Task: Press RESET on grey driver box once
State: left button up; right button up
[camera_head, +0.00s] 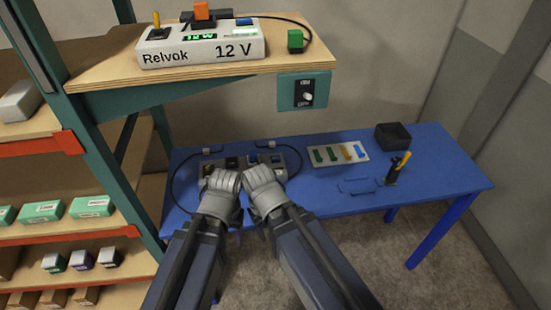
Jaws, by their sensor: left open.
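A grey box (290,160) lies on the blue table, with dark parts and a blue part along its top. My grippers hide much of its front, and I cannot make out a RESET label. My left gripper (223,178) is open at its front left. My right gripper (258,175) is close beside it at the box's front middle; its jaw opening is unclear. I cannot tell whether either touches the box. A pale box marked "Relvok 12 V" (200,54) stands on the wooden shelf, with a yellow lever, a green-lit display and a blue part on top.
The blue table (440,172) also holds a pale tray (338,154) with coloured pieces, a black bin (393,136) and a yellow-and-black tool (398,167). Dark cables run beside the grey box. A teal switch panel (302,92) hangs below the shelf (115,75). Racks stand left.

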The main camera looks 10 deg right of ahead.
grip_shut()
dwell(1.5)
